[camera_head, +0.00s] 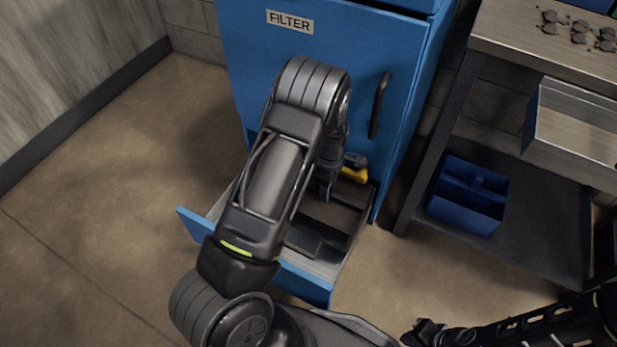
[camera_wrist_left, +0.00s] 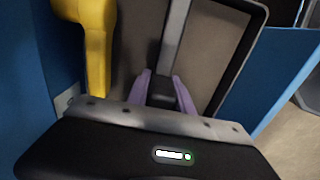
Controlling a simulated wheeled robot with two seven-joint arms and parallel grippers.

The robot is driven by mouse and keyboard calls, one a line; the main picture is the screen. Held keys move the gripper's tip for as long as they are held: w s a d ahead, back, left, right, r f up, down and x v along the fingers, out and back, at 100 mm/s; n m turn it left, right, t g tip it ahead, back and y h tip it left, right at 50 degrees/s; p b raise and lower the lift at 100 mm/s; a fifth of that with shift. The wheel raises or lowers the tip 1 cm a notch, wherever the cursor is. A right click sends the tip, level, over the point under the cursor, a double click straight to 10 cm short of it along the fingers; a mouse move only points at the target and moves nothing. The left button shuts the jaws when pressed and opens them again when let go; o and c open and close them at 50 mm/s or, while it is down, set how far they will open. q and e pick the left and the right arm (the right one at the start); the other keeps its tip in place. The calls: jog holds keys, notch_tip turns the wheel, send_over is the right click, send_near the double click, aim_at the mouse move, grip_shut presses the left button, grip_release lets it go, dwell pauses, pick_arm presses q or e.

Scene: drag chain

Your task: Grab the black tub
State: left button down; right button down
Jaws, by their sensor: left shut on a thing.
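The black tub (camera_head: 318,233) sits in the pulled-out bottom drawer (camera_head: 305,283) of the blue filter cabinet, partly hidden by my left arm. In the left wrist view the tub (camera_wrist_left: 252,50) shows a dark rim and a middle divider. My left gripper (camera_head: 326,188) reaches down into the drawer. Its purple fingers, also in the left wrist view (camera_wrist_left: 163,88), are shut on a black part at the middle of the tub. My right gripper (camera_head: 428,333) is at the bottom right, away from the drawer; its fingers are not clear.
A yellow-handled tool (camera_head: 354,174) lies at the drawer's back, close to my left gripper. The cabinet (camera_head: 400,110) stands behind. At right a workbench (camera_head: 545,215) holds a blue tub (camera_head: 470,200) on its low shelf. Floor to the left is clear.

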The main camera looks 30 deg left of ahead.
pick_arm(q)
jog(key=w+d, duration=0.2)
jog(key=d, duration=1.4)
jog(key=w+d+b, duration=0.1)
jog(key=d, duration=1.6)
jog(key=shift+w, duration=0.35)
jog(key=shift+a+r, duration=0.1)
